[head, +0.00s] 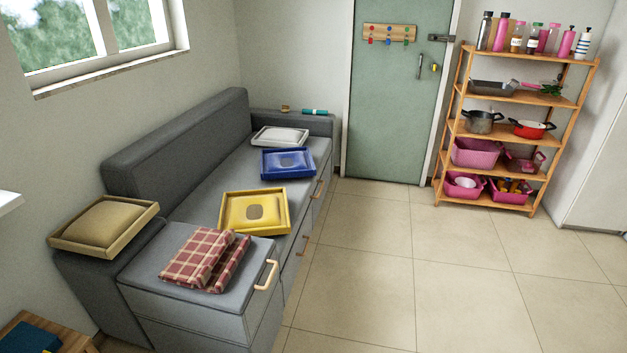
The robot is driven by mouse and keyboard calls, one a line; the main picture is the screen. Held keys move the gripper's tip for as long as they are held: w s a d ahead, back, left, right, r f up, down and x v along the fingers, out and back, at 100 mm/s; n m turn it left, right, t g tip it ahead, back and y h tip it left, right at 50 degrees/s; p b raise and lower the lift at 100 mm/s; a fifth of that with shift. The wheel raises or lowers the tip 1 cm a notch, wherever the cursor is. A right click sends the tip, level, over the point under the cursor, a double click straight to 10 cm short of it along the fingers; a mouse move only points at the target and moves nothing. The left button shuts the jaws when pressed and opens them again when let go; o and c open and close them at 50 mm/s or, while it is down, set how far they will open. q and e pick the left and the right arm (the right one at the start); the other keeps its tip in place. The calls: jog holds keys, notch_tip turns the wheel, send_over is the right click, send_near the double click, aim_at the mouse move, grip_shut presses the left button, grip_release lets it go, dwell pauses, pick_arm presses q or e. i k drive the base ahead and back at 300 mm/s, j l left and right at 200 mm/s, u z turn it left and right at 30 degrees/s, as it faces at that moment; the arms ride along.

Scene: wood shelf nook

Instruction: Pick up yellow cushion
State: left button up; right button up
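A bright yellow, square, tray-shaped cushion (233,228) with a raised rim and a brownish patch in its middle lies flat on the grey sofa seat, behind the folded plaid cloth. A dull tan-yellow cushion (105,222) sits in a shallow wooden-looking frame on the near left armrest. Neither of my grippers shows in the head view, so nothing is seen touching either cushion.
The grey sofa (185,150) stands along the left wall. A red plaid cloth (200,258), a blue square cushion (289,171) and a white one (280,136) lie on it. A wooden shelf (515,130) stands at the back right. The tiled floor (420,270) is clear.

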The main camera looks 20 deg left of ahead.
aim_at(259, 213)
jog(key=i+l+u, duration=0.1)
jog(key=i+u, duration=0.15)
jog(key=i, duration=0.25)
jog(key=i+l+u, duration=0.25)
jog(key=i, duration=0.25)
jog(key=i+l+u, duration=0.25)
jog(key=i, duration=0.25)
